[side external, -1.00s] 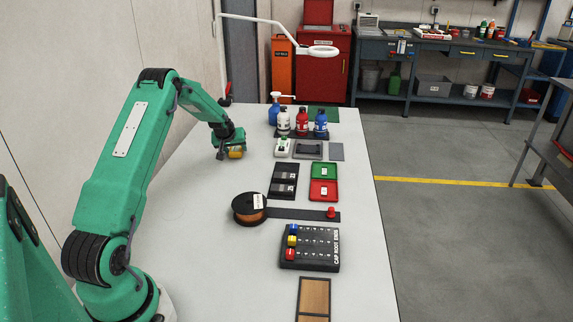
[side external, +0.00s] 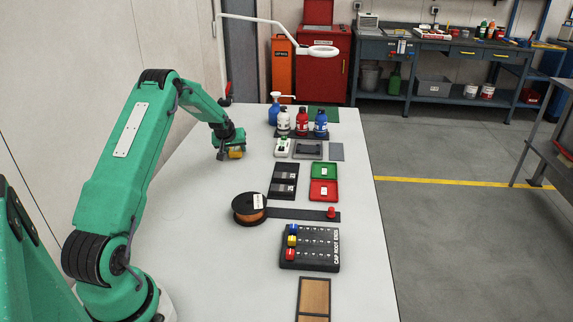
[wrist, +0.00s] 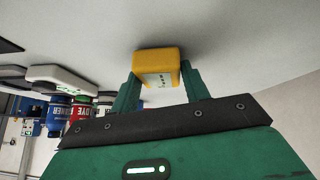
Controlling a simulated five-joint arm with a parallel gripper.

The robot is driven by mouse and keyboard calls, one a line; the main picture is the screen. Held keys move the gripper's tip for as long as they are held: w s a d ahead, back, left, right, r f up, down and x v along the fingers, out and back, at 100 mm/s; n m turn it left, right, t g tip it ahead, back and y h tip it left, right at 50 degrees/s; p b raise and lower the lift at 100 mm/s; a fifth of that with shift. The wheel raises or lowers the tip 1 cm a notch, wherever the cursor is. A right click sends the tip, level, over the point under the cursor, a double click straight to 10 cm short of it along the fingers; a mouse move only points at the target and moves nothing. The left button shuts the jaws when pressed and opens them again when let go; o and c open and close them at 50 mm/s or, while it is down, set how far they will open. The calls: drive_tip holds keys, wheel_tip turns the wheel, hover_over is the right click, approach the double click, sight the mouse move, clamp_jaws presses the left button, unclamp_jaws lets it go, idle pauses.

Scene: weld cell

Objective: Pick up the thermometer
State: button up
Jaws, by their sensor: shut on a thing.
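A small yellow boxy device, which I take to be the thermometer (side external: 236,155), is at the tip of my gripper (side external: 231,148) on the left part of the white table. In the wrist view, my two green fingers press on either side of the yellow device (wrist: 156,62). Its pale face with small dark marks points toward the wrist camera. My gripper is shut on it. The device is at or very close to the tabletop; I cannot tell whether it touches. In the side view, my gripper hides much of it.
Blue, white and red bottles (side external: 302,124) stand in a rack at the back. A white-and-green device (side external: 283,147), dark trays, green and red bins (side external: 323,190), a wire spool (side external: 249,209) and a black rack (side external: 310,247) line the right. The table around my gripper is clear.

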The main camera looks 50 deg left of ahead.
sight(235, 150)
drive_tip(key=shift+r, duration=0.15)
wheel_tip(235, 150, up, 10)
drive_tip(key=shift+f, duration=0.1)
drive_tip(key=shift+c, duration=0.7)
drive_tip(key=shift+d, duration=0.1)
